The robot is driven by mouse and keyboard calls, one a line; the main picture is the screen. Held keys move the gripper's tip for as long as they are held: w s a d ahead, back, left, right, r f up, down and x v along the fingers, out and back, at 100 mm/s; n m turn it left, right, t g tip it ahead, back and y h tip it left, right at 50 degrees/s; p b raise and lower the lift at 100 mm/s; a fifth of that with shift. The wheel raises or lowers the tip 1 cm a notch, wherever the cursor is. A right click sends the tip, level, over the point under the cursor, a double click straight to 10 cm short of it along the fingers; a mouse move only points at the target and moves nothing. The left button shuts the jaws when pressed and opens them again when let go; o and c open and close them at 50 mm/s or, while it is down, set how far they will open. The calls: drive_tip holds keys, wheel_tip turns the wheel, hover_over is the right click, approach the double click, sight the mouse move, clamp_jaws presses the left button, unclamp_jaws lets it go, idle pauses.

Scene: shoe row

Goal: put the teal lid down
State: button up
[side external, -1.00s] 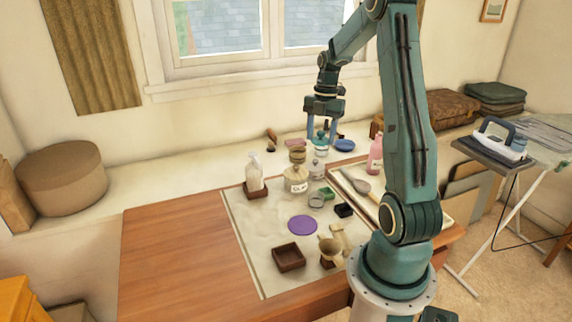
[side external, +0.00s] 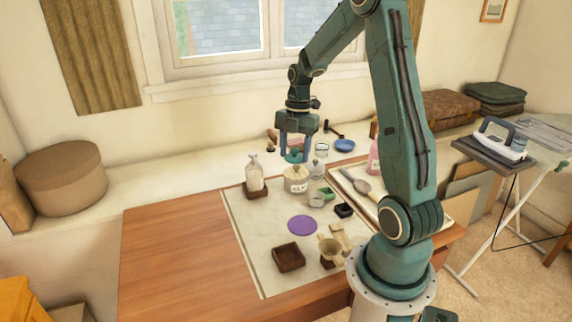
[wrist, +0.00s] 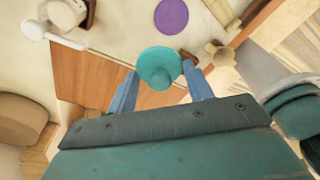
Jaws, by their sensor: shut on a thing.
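The teal lid (side external: 294,156) is a round piece with a raised knob. In the side view it hangs between the fingers of my gripper (side external: 295,153), over the back part of the pale mat (side external: 262,258). My gripper is shut on it. In the wrist view, the lid (wrist: 160,66) shows from above between the two blue fingertips of my gripper (wrist: 160,78). My fingers partly hide the lid in the side view, and I cannot tell its exact height above the mat.
A purple disc (side external: 302,225) lies flat on the mat. A brown square tray (side external: 289,257) is near the front. The wooden table at left is bare.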

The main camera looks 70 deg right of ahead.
hover_over(274, 243)
wheel_tip(274, 243, down, 2)
drive_tip(key=shift+d+n, duration=0.3)
drive_tip(key=shift+f, duration=0.1)
wheel_tip(274, 243, down, 16)
drive_tip(key=shift+w, duration=0.1)
idle(0.3)
drive_tip(key=shift+f, duration=0.1)
drive_tip(key=shift+f, duration=1.8)
drive_tip(key=shift+f, duration=0.15)
drive_tip(key=o, duration=0.7)
drive_tip(key=shift+c, duration=0.2)
